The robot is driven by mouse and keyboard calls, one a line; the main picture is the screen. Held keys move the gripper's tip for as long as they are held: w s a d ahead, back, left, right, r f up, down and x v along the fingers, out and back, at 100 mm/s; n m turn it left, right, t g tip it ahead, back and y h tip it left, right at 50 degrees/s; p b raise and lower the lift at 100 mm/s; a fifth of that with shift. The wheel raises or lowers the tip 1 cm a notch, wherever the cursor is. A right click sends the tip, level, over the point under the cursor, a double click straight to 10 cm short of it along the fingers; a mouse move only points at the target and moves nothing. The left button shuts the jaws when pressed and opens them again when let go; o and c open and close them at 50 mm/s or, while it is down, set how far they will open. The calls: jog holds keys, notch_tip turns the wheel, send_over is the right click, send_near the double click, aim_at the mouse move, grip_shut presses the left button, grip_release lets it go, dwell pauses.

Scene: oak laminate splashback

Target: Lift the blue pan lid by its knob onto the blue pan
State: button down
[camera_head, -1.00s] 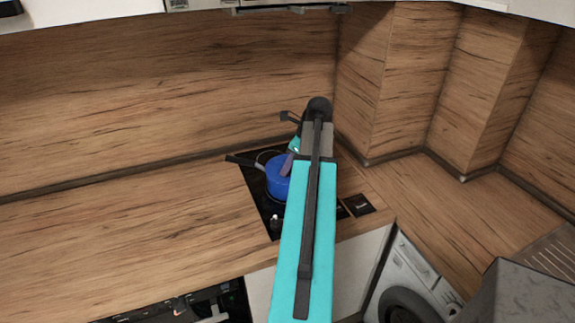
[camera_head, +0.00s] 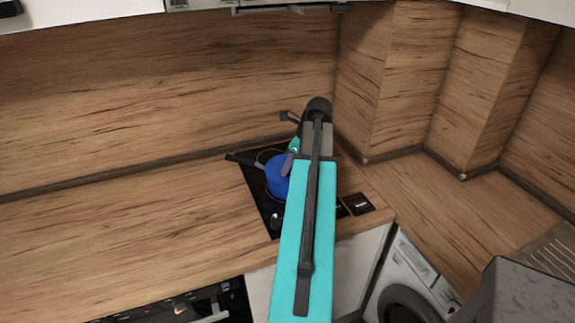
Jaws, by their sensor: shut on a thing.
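The blue pan (camera_head: 277,179) stands on the black hob, with its dark handle (camera_head: 242,160) pointing left and back. The blue lid cannot be told apart from the pan at this size; whether it sits on the rim or just above it is unclear. My gripper (camera_head: 287,166) is at the top of the blue shape, partly hidden by my turquoise arm. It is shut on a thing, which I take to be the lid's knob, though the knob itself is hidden.
The hob (camera_head: 263,205) is set in a wooden worktop (camera_head: 130,235), clear on the left. The wooden splashback (camera_head: 170,90) rises behind, with a boxed corner at right. A white washing machine (camera_head: 410,275) stands below the right worktop.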

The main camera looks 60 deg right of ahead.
dwell(0.4)
jog(key=c, duration=1.3)
grip_release()
jog(key=shift+r+p, duration=3)
jog(key=shift+r, duration=1)
jog(key=shift+s, duration=0.2)
